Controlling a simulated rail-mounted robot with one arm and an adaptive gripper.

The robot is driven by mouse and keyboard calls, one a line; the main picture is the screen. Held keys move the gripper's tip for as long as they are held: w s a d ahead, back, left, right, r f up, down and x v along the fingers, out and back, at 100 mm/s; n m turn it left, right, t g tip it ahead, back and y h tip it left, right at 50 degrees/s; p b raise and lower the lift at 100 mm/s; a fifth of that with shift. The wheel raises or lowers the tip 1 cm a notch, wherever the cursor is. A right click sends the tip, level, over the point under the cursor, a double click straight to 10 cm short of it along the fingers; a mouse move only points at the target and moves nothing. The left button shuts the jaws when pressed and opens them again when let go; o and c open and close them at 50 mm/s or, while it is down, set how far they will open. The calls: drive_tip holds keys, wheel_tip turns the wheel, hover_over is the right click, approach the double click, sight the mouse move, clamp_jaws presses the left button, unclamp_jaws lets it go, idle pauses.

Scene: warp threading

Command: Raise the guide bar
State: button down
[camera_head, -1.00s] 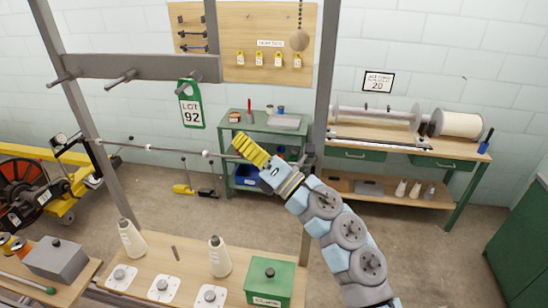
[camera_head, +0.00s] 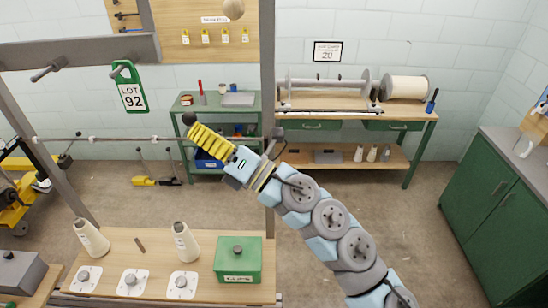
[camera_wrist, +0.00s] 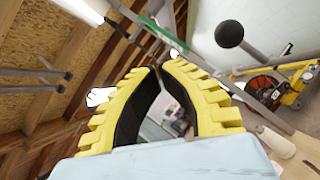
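A thin horizontal grey bar (camera_head: 120,138) with small pale beads runs across the frame from the left post; I take it for the guide bar. My gripper (camera_head: 195,130) has yellow ribbed fingers and reaches up-left at the bar's right part. In the wrist view its fingers (camera_wrist: 162,72) come close together at the tips, with a narrow gap behind and nothing seen held. A black ball knob (camera_head: 188,118) appears by the fingertips; a black ball also shows right of the fingers in the wrist view (camera_wrist: 229,34). Contact is unclear, and my gripper hides part of the bar.
A grey upper beam (camera_head: 80,52) carries pegs and a green LOT 92 tag (camera_head: 129,88). A right post (camera_head: 267,90) stands close to my arm. Cones and a green box (camera_head: 238,262) stand on the front bench (camera_head: 125,245). Open floor lies at the right.

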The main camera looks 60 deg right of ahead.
drive_tip(key=s+r+b, duration=0.2)
drive_tip(key=s+b, duration=0.1)
drive_tip(key=s, duration=1.3)
drive_tip(key=shift+s+b, duration=0.3)
drive_tip(key=shift+b, duration=0.1)
idle(0.4)
